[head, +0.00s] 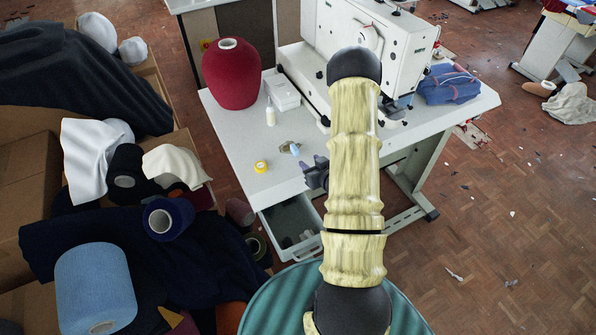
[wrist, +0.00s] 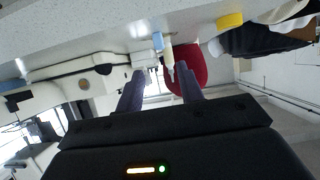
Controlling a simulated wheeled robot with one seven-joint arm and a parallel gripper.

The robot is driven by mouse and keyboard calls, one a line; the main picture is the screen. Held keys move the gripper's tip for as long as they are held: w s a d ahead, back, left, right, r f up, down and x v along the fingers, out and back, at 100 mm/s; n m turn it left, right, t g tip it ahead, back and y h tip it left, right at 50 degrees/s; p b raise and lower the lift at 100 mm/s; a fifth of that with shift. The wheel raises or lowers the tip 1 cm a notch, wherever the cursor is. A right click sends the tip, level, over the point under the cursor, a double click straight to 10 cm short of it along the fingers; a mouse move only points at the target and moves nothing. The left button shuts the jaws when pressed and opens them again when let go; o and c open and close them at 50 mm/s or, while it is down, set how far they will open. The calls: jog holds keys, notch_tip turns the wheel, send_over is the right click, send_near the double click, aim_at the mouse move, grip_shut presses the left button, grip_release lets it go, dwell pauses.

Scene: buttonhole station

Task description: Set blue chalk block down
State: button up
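The blue chalk block (head: 295,149) is a small light-blue piece on the white table, beside a small grey-brown item (head: 286,146). In the wrist view, where the scene is upside down, the block (wrist: 157,41) stands against the table surface, beyond my fingertips and apart from them. My gripper (head: 312,172) is dark and low over the table's front part, just nearer than the block and partly hidden by my arm. In the wrist view the two fingers of my gripper (wrist: 160,77) are spread, with nothing held between them.
A white bottle (head: 271,112), a yellow tape roll (head: 260,166) and a red yarn cone (head: 231,74) stand on the white table (head: 226,131). The sewing machine (head: 400,50) is behind my arm. An open drawer (head: 291,217) hangs below the front edge. Fabric-filled boxes are at left.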

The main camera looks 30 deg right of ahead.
jog(key=w+a+r+g, duration=0.2)
jog(key=a+r+g, duration=0.1)
jog(key=a+r, duration=0.15)
jog(key=s+a+r+g, duration=0.7)
jog(key=s+a+r, duration=0.6)
jog(key=s, duration=0.3)
jog(key=shift+s+a+r+g, duration=0.15)
jog(key=shift+s+a+g, duration=0.2)
jog(key=shift+a, duration=0.15)
jog(key=shift+w+d, duration=0.1)
